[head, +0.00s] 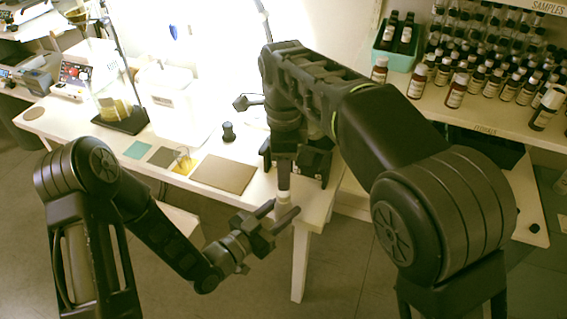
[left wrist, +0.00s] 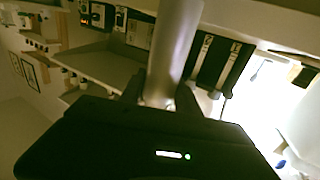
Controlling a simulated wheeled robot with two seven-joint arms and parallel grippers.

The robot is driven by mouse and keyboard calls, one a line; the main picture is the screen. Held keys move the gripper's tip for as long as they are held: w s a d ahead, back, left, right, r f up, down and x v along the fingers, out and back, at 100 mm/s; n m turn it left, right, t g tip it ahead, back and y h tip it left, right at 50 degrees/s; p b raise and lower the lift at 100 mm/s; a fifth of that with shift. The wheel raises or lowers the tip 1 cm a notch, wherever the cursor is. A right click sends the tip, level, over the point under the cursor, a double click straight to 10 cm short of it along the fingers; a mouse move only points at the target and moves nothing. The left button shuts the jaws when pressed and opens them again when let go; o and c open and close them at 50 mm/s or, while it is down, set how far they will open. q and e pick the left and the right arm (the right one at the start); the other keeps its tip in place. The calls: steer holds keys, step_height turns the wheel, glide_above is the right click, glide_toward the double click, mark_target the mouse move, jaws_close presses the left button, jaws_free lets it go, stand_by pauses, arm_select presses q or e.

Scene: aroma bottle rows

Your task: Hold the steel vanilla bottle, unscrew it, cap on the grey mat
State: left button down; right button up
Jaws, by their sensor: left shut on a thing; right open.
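The steel vanilla bottle (head: 284,182) stands roughly upright at the table's front edge, a narrow pale cylinder. My left gripper (head: 280,209) is shut on its lower part. In the left wrist view the steel bottle (left wrist: 178,45) rises between the two dark fingers of my left gripper (left wrist: 168,97). My right gripper (head: 296,168) is open, above the left one, around or just behind the bottle's upper end. Its arm hides part of that area, so I cannot make out the cap or whether the jaws touch it. The grey mat (head: 161,157) lies on the table to the left, looking empty.
A teal mat (head: 138,149) and a yellow mat (head: 181,168) flank the grey mat; a wire item stands on the yellow one. A brown board (head: 225,174) lies nearer the bottle. A small dark object (head: 228,132) stands behind it. Shelves with several bottles (head: 455,92) are at right.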

glide_above(283, 214)
steer(key=w, duration=0.2)
step_height(283, 214, down, 7)
steer(key=shift+w+r, duration=0.1)
steer(key=shift+r, duration=0.05)
steer(key=shift+c, duration=0.2)
jaws_close()
stand_by(0.3)
